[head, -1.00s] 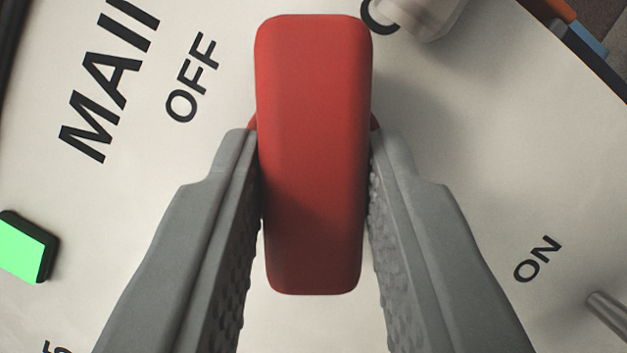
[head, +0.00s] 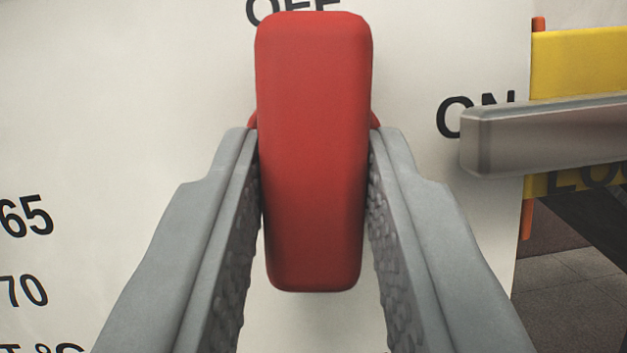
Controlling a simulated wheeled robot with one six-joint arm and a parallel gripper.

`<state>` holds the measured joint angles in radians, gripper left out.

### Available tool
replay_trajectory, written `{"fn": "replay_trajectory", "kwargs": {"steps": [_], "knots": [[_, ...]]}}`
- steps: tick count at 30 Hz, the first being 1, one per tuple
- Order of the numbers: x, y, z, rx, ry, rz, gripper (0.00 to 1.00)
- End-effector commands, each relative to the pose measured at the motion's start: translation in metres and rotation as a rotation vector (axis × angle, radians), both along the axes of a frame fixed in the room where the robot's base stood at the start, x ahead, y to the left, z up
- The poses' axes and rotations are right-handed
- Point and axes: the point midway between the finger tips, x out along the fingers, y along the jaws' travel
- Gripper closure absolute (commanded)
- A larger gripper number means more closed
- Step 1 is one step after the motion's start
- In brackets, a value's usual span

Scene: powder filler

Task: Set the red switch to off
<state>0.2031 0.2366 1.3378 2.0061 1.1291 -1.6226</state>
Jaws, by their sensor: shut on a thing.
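The red switch (head: 314,150) is a long rounded handle in the middle of the head view, standing out from a white panel (head: 120,110). Its upper end lies over the black OFF label (head: 262,10), partly covering it. The black ON label (head: 455,117) is on the panel to the right, partly hidden by a grey metal bar. My gripper (head: 314,165) is shut on the red switch, one grey finger on its left side and one on its right.
A grey metal bar (head: 550,134) reaches in from the right, close to my right finger. Behind it are a yellow piece (head: 580,62) with partly hidden lettering and the panel's right edge. Printed numbers (head: 25,217) are at left. Tiled floor shows at lower right.

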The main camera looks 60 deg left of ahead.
Motion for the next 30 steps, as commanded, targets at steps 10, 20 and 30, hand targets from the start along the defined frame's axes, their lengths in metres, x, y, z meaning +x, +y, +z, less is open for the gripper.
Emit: {"fn": "replay_trajectory", "kwargs": {"steps": [10,20,30], "knots": [[0.0019,-0.0007,-0.0024,-0.077,-0.103,0.001,0.97],[0.0018,-0.0007,-0.0022,-0.092,-0.121,0.000,0.97],[0.0015,-0.0007,-0.0016,-0.090,-0.121,0.001,0.53]]}}
